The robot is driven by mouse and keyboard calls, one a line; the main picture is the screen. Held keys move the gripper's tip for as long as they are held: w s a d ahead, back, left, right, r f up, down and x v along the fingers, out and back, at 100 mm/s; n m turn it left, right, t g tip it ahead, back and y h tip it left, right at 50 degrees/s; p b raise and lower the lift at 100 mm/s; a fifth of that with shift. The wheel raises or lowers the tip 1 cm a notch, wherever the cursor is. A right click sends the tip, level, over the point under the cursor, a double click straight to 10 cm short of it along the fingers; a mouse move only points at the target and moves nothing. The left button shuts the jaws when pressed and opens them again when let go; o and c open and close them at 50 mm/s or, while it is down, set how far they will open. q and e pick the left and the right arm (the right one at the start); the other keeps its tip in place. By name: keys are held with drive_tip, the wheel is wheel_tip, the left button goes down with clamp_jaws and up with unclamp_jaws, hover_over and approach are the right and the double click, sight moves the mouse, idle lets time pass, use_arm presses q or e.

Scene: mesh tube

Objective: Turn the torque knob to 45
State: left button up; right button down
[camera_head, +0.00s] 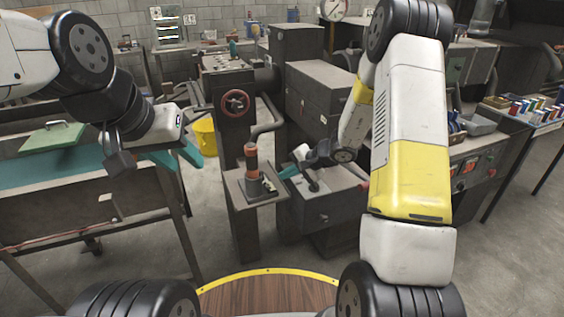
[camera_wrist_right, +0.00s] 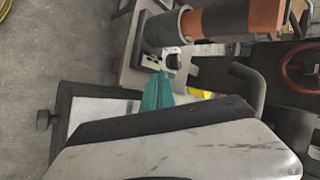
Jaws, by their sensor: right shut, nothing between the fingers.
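No part in view carries a readable torque scale, so I cannot tell for sure which one is the torque knob. An upright orange and grey cylinder (camera_head: 252,170) stands on a small machine plate (camera_head: 237,188); in the right wrist view the orange and grey cylinder (camera_wrist_right: 215,22) is at the top. A small black and white device (camera_wrist_right: 165,60) sits beside its foot. My right gripper (camera_head: 287,172) is shut and empty, just right of the cylinder; its teal fingers (camera_wrist_right: 158,92) point toward the device. My left gripper (camera_head: 182,157) is open and empty, off to the left.
A red handwheel (camera_head: 236,102) is on the machine column behind the cylinder. A bent grey pipe (camera_head: 270,125) rises close beside it. A grey machine box (camera_head: 325,205) lies under my right gripper. A yellow bucket (camera_head: 204,137) stands behind.

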sight(267, 184)
drive_tip(key=x, duration=0.6)
drive_tip(key=shift+s, duration=0.1)
drive_tip(key=shift+w+a+r, duration=0.15)
drive_tip(key=shift+w+a, duration=0.6)
drive_tip(key=shift+a, duration=0.25)
drive_tip(key=shift+w+a, duration=0.4)
drive_tip(key=shift+a, duration=0.15)
